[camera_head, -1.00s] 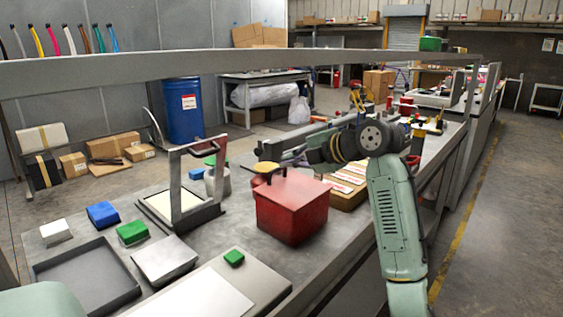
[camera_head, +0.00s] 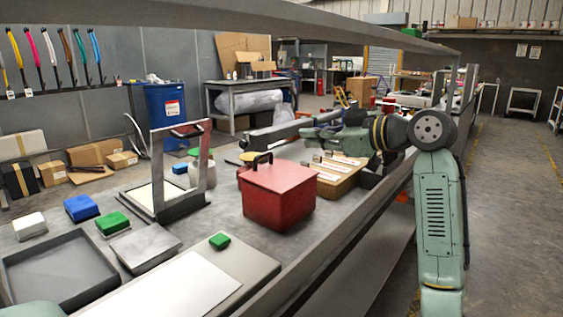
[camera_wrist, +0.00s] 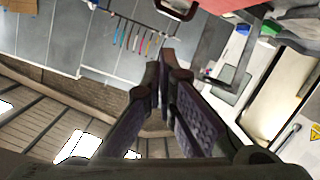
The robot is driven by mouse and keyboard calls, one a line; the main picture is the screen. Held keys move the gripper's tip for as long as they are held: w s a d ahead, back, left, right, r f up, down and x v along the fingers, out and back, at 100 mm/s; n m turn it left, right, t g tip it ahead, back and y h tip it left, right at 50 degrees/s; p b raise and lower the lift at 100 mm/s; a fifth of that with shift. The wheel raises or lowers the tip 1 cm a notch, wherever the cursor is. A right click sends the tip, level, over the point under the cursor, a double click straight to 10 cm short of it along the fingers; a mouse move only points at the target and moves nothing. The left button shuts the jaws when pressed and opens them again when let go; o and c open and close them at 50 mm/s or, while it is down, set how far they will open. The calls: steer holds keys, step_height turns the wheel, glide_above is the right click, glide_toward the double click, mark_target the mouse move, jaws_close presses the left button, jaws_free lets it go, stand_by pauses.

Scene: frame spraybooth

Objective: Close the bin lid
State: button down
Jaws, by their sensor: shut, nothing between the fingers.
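The red bin (camera_head: 278,205) stands on the grey bench in the head view. Its red lid (camera_head: 285,178) appears to lie flat across the top, with no gap that I can make out. A dark handle (camera_head: 262,158) stands up at the lid's far left side. My gripper (camera_wrist: 163,75) is shut and empty in the wrist view. In the head view my arm reaches leftward behind and above the bin, apart from the lid; the fingertips are hard to make out there. A red surface, probably the bin (camera_wrist: 215,4), shows at the wrist view's top edge.
An upright metal frame (camera_head: 204,170) stands left of the bin. A green block (camera_head: 220,241) lies in front, and a dark tray (camera_head: 62,270) lies at the left. A long rail crosses above the bench.

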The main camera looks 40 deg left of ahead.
steer(key=m, duration=0.3)
steer(key=m+p, duration=0.1)
glide_above(272, 169)
steer(key=f+v, duration=0.1)
steer(key=v, duration=0.3)
steer(key=shift+a+f+y, duration=0.15)
steer(key=shift+f+y, duration=0.15)
steer(key=shift+f, duration=0.15)
steer(key=a+f+p, duration=0.1)
steer(key=a+f, duration=0.1)
steer(key=shift+a+f, duration=0.1)
steer(key=shift+f, duration=0.25)
steer(key=shift+s+a+f, duration=0.1)
steer(key=shift+a+f, duration=0.15)
steer(key=shift+f, duration=0.15)
steer(key=shift+a+f+p, duration=0.25)
steer(key=shift+a+p, duration=0.15)
steer(key=shift+p, duration=0.35)
steer(key=shift+f+h, duration=0.4)
steer(key=shift+s, duration=0.1)
